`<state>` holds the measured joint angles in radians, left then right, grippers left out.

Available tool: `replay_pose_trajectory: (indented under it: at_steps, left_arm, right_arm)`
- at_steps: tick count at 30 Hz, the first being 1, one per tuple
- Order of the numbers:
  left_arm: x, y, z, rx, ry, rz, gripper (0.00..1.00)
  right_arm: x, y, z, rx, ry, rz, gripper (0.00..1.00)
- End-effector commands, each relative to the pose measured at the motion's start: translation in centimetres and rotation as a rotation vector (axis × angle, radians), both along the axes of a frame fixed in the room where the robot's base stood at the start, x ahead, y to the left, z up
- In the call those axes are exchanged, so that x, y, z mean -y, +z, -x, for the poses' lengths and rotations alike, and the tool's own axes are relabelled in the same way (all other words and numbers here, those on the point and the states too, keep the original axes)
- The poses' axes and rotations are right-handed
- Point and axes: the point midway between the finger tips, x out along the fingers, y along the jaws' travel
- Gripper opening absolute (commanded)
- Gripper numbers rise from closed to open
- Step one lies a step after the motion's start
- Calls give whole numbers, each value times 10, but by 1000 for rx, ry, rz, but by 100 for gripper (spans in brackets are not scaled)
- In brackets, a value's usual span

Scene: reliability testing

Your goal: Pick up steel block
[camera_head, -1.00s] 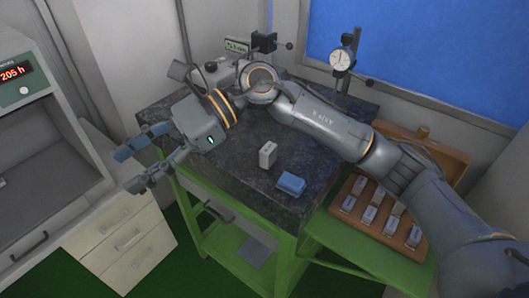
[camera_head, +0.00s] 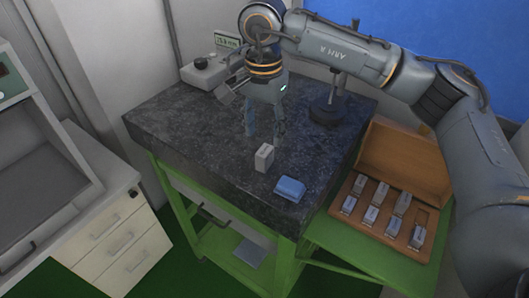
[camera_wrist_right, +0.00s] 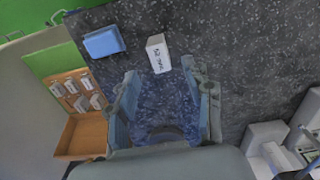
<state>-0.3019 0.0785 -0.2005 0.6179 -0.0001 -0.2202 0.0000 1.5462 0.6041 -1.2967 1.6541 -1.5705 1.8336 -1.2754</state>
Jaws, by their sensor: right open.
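A light grey steel block (camera_head: 264,158) with dark lettering stands upright on the dark granite table top (camera_head: 190,130). It also shows in the right wrist view (camera_wrist_right: 158,54), just beyond the fingertips. My right gripper (camera_head: 265,135) points down behind the block, with its fingers apart and nothing between them. In the right wrist view the open fingers (camera_wrist_right: 160,88) frame bare granite, and the block lies ahead of that gap. My left gripper is not in view.
A blue block-like object (camera_head: 290,189) lies close to the steel block, near the table's front edge. An open wooden case (camera_head: 408,155) with several small metal blocks sits on a green side shelf. A gauge stand (camera_head: 325,112) and a grey instrument (camera_head: 205,72) stand at the back.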

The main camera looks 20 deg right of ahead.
Motion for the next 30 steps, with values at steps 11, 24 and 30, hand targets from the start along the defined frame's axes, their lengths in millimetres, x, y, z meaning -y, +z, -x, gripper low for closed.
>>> replay_pose_trajectory:
  at_steps: [11, 24, 30]
  left_arm:
    - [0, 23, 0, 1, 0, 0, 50]
    - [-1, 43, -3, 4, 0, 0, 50]
    - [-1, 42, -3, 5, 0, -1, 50]
  right_arm:
    - [1, -29, 1, -4, 0, -1, 51]
    - [2, -71, 1, 1, 1, -2, 51]
    - [2, -70, 1, 1, 1, -2, 35]
